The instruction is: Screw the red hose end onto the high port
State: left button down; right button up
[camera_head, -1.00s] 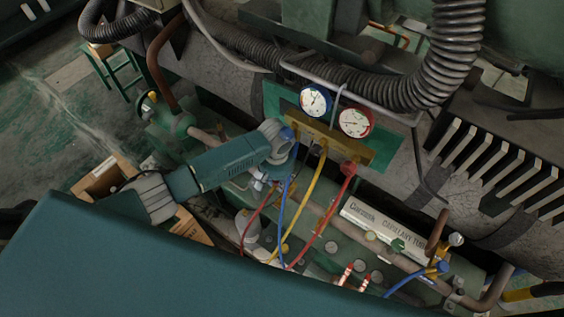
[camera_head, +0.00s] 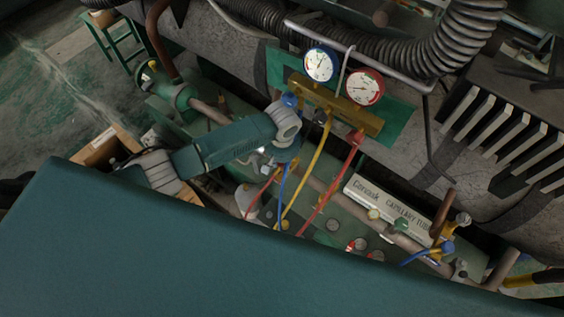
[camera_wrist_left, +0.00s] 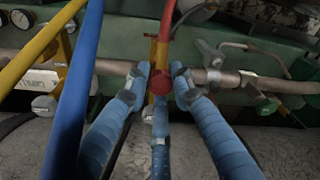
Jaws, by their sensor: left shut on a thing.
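My left arm comes in from the left in the head view, with its wrist below the gauge manifold (camera_head: 335,105). My left gripper (camera_wrist_left: 160,85), in the wrist view, has its blue fingers closed around the red hose end (camera_wrist_left: 158,82). This end has a dark red knob and a brass fitting, and the red hose (camera_wrist_left: 169,18) runs up from it. In the head view the red hose (camera_head: 322,200) hangs from the manifold, and the gripper's fingers are mostly hidden by the wrist. A pipe runs behind the held end; I cannot tell whether it touches a port. My right gripper is out of view.
Yellow (camera_head: 306,175) and blue (camera_head: 282,190) hoses hang close beside the gripper. A labelled white box (camera_head: 390,205) lies along the green unit to the right. A cardboard box (camera_head: 98,150) stands at left.

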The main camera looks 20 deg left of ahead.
aim_at(282, 172)
pick_arm(q)
notch_tip(282, 172, down, 2)
jog(key=shift+b, duration=0.8)
jog(key=shift+r+p, duration=0.3)
jog(key=shift+p, duration=0.1)
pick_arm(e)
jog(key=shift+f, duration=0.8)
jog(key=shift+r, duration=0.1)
pick_arm(q)
jog(key=shift+s+g, duration=0.15)
jog(key=shift+g, duration=0.25)
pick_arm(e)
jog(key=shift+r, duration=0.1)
pick_arm(q)
jog(key=shift+p, duration=0.45)
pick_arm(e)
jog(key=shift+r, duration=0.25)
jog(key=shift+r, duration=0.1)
pick_arm(q)
jog(key=shift+p, duration=0.35)
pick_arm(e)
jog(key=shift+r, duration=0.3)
pick_arm(q)
jog(key=shift+f+b, duration=0.65)
jog(key=shift+f, duration=0.35)
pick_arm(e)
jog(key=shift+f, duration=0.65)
